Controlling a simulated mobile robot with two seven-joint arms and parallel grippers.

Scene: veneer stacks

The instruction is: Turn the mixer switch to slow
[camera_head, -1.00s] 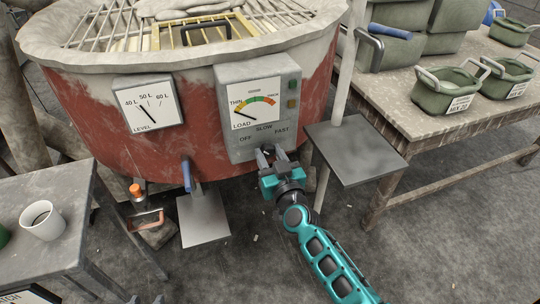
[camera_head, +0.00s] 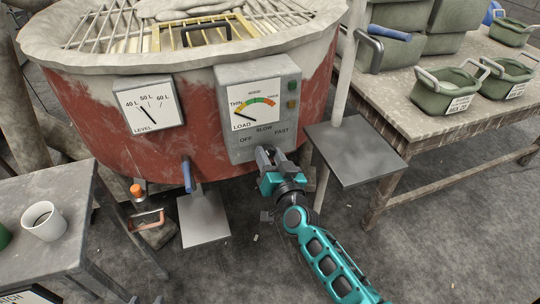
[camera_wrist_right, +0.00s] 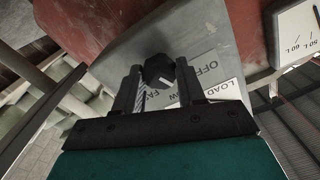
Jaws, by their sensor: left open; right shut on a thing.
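The mixer's grey control box (camera_head: 284,137) carries a load dial (camera_head: 252,105) and the printed labels OFF, SLOW and FAST below it. The mixer switch, a dark knob (camera_wrist_right: 158,68), shows between the fingers in the right wrist view. My right gripper (camera_head: 268,153) is at the bottom of the box and is shut on this knob. In the head view the gripper hides the knob. I cannot tell which label the knob points to. In the right wrist view the gripper (camera_wrist_right: 158,88) partly covers the SLOW and FAST labels. My left gripper is not in view.
The red mixer drum (camera_head: 110,140) has a level gauge (camera_head: 149,105) and a blue-handled lever (camera_head: 187,176). A grey plate (camera_head: 352,153) on a post stands close to the right of my gripper. Green buckets (camera_head: 445,95) stand on the right table.

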